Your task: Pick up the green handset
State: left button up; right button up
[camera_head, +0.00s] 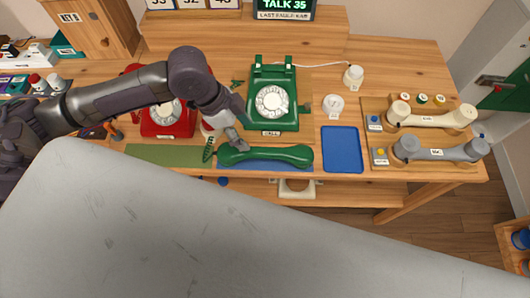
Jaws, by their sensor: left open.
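The green handset (280,155) lies across a blue mat (262,167) at the table's front edge, in front of the green dial phone (272,98). My left gripper (226,143) is open at the handset's left end, close above it or touching it; I cannot tell which. My left arm comes in from the left and crosses in front of the red dial phone (178,122), hiding part of it. My right gripper is not in view.
A cream handset (432,116) and a grey handset (437,151) rest on a wooden rack at the right. An empty blue mat (341,149) and a green mat (165,154) lie along the front.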

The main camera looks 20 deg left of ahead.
aim_at(262, 151)
pick_arm(q)
jog(key=p+x, duration=0.1)
jog(key=x, duration=1.2)
jog(key=shift+w+d, duration=0.1)
jog(key=shift+d, duration=0.1)
grip_shut()
